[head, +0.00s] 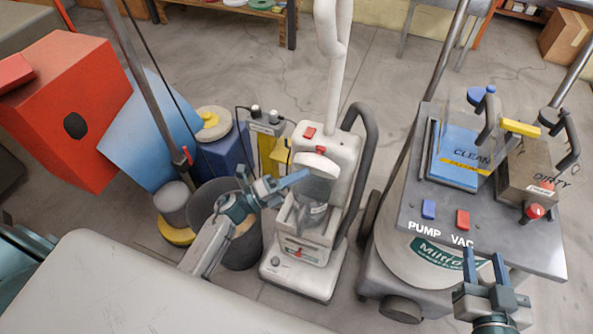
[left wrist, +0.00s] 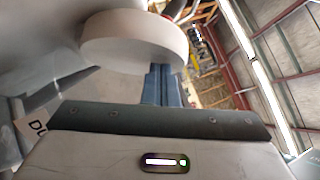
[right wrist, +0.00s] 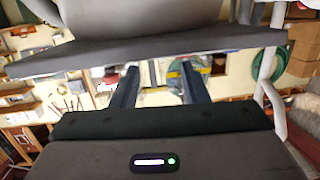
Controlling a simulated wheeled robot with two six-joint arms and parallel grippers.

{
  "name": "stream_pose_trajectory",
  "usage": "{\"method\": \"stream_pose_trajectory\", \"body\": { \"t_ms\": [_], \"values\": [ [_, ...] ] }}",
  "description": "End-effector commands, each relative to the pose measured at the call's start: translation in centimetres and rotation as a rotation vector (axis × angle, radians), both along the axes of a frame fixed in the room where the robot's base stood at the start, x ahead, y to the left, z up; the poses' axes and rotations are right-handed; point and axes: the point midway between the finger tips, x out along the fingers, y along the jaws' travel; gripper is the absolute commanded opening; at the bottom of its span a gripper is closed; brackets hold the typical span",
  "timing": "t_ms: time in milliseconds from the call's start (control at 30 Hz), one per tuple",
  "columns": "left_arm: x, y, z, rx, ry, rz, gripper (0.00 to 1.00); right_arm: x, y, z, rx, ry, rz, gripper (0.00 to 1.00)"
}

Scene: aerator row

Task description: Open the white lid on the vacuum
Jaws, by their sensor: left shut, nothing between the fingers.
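The white upright vacuum (head: 284,272) stands on the floor in the middle of the head view, with a clear canister (head: 313,190) in its front. Its white round lid (head: 318,164) sits at the canister's top; it looks large in the left wrist view (left wrist: 135,42). My left gripper (head: 303,174) is shut and empty, its blue fingertips at the lid's left edge. In the left wrist view the fingers (left wrist: 163,82) run just under and behind the lid's rim; I cannot tell whether they touch. My right gripper (head: 484,252) is open and empty, at the front of the grey machine.
A grey-topped machine (head: 420,248) marked PUMP and VAC stands to the right. A dark bin (head: 240,250), a blue container (head: 222,152) and a big red box (head: 70,115) stand to the left. A pale surface (head: 130,290) fills the lower left.

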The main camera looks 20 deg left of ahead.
Motion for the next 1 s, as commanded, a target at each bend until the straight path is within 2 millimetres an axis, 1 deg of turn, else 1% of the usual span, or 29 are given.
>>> {"method": "stream_pose_trajectory", "body": {
  "t_ms": [33, 233, 400, 1000],
  "values": [
    [0.1, 0.0, 0.2, 0.0, 0.013, 0.0, 0.0, -9.0, -0.7, -14.4, -0.065, 0.864, 0.004, 0.36],
    [0.5, 0.0, 0.7, 0.002, 0.068, 0.001, 0.0, -10.4, -2.2, -12.8, -0.133, 1.009, -0.028, 0.36],
    [0.8, 0.0, 1.0, 0.003, 0.095, 0.0, 0.0, -10.8, -3.0, -11.7, -0.168, 1.066, -0.051, 0.36],
    [1.5, 0.0, 1.8, 0.002, 0.1, 0.0, 0.0, -11.2, -3.5, -11.3, -0.188, 1.108, -0.063, 0.36]
  ]
}}
